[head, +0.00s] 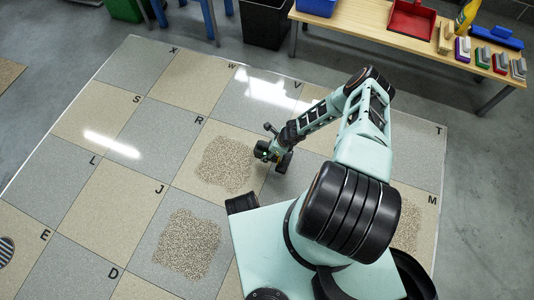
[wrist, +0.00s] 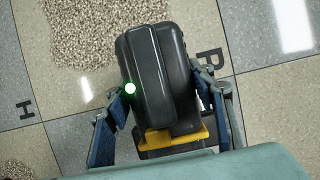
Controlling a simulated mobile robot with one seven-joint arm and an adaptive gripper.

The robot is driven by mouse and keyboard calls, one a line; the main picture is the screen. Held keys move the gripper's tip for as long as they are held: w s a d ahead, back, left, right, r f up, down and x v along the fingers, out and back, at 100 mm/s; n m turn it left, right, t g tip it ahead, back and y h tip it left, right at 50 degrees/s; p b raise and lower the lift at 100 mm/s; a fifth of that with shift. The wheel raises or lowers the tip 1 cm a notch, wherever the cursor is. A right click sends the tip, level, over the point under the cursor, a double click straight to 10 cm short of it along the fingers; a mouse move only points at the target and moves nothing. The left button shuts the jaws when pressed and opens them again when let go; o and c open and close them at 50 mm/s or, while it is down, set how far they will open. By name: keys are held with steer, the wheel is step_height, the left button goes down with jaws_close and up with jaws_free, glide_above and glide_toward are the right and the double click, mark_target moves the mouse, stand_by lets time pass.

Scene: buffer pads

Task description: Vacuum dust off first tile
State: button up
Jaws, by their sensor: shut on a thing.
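My gripper (wrist: 165,88) is shut on a black handheld vacuum (wrist: 152,58) with a yellow part and a lit green light. In the head view my gripper (head: 274,150) and the dark vacuum (head: 284,162) are at the right edge of a speckled dust patch (head: 222,165) on a beige tile. That dust (wrist: 95,30) also shows at the upper left of the wrist view, beside the vacuum. A second patch (head: 187,243) lies on a grey tile nearer me. A third patch (head: 407,228) is partly hidden by my arm. I cannot tell whether the vacuum touches the floor.
Beige and grey lettered tiles (head: 75,190) form a large floor area. A wooden table (head: 350,22) at the back holds a red dustpan (head: 410,20), brushes and a yellow bottle (head: 466,16). A black bin (head: 264,22) stands left of it. The tiles at left are mostly clear.

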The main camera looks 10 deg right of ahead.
steer(key=shift+r+p, duration=0.75)
steer(key=shift+r, duration=0.8)
